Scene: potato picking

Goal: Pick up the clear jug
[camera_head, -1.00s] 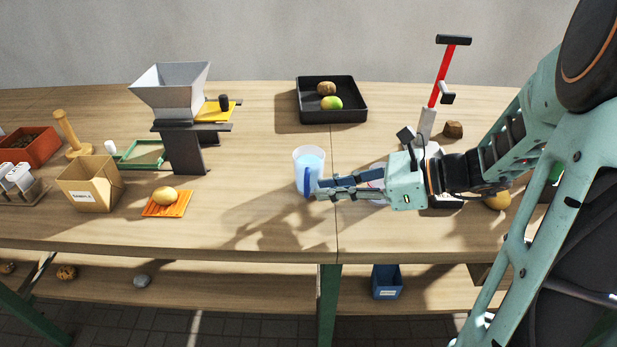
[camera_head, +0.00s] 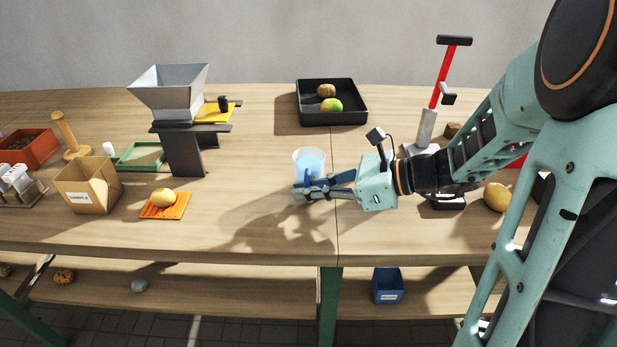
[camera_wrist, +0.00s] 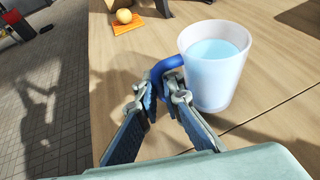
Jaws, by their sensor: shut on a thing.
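The clear jug (camera_head: 309,158) is a translucent white cup-shaped vessel with light blue liquid inside and a blue handle. It stands upright on the wooden table (camera_head: 250,215), near the middle of the head view. In the wrist view the jug (camera_wrist: 226,78) is at the upper right, with its blue handle (camera_wrist: 168,64) turned toward my gripper. My gripper (camera_head: 301,191) reaches in from the right, and its fingers are closed on the handle. In the wrist view the fingertips (camera_wrist: 163,80) meet around the handle. The fingers hide the lower part of the handle.
A black tray (camera_head: 348,118) with two potato-like items stands behind the jug. A grey hopper (camera_head: 170,90) on a dark stand is to the left. An orange mat (camera_head: 172,210) with a potato lies at front left. The table around the jug is clear.

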